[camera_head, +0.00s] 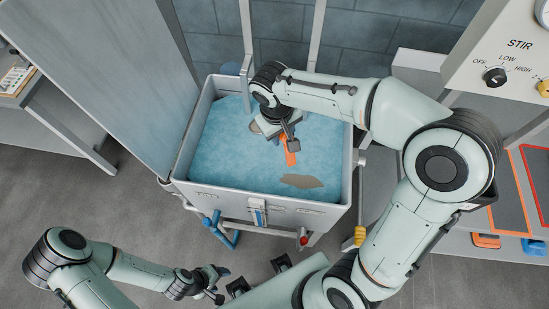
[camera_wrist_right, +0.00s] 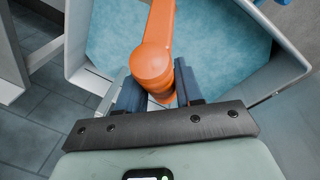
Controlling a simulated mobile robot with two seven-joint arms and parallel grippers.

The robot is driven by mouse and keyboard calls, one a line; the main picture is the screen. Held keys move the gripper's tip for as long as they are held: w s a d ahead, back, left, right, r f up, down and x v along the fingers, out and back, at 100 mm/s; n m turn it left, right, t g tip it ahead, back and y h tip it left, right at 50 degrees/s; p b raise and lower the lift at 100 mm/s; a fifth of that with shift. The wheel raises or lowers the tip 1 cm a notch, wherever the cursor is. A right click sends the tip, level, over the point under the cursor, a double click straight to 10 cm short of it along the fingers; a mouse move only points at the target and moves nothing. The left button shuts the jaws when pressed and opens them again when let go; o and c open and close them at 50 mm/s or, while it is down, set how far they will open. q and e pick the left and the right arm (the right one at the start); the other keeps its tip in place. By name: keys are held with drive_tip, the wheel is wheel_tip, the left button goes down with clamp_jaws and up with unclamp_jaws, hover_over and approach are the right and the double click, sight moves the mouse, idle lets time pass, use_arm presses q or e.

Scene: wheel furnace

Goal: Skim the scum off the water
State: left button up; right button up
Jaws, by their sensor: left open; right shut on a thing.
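A square grey tank (camera_head: 186,165) holds blue water (camera_head: 228,155). A flat brown-grey patch of scum (camera_head: 302,181) lies on the water near the tank's front right. My right gripper (camera_head: 283,137) is over the tank, shut on an orange-handled tool (camera_head: 290,155). In the right wrist view the orange handle (camera_wrist_right: 152,60) sits between the two fingers (camera_wrist_right: 158,95) and runs out of the top of the picture. The tool's working end cannot be made out. My left gripper (camera_head: 213,283) is open and empty, low in front of the tank.
A tall grey panel (camera_head: 105,75) stands at the tank's left. A control panel with a STIR knob (camera_head: 495,77) is at the upper right. A bench with orange-edged and red-edged mats (camera_head: 507,205) stands at the right. The floor (camera_head: 140,215) left of the tank is clear.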

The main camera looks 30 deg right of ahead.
idle(0.8)
use_arm(q)
drive_tip(key=w+r+p, duration=0.3)
drive_tip(key=w+r, duration=0.1)
drive_tip(key=r, duration=0.1)
drive_tip(key=shift+p, duration=0.4)
use_arm(e)
drive_tip(key=s+r+m+g+y, duration=0.1)
drive_tip(key=s+r+m+g, duration=0.2)
drive_tip(key=s, duration=0.6)
drive_tip(key=m, duration=0.2)
drive_tip(key=shift+s+d+r+m+g, duration=0.25)
drive_tip(key=shift+d+r+m+g, duration=0.05)
drive_tip(key=shift+d+r+m, duration=0.1)
use_arm(q)
drive_tip(key=s+f+b, duration=0.4)
drive_tip(key=f+b, duration=0.2)
drive_tip(key=f, duration=0.1)
drive_tip(key=s+f+b, duration=0.3)
drive_tip(key=f+b, duration=0.2)
drive_tip(key=f, duration=0.1)
drive_tip(key=shift+s+f+g+b, duration=0.3)
drive_tip(key=shift+s+f+b, duration=0.05)
drive_tip(key=shift+b, duration=0.05)
use_arm(e)
wheel_tip(320, 180, down, 18)
drive_tip(key=shift+r, duration=0.25)
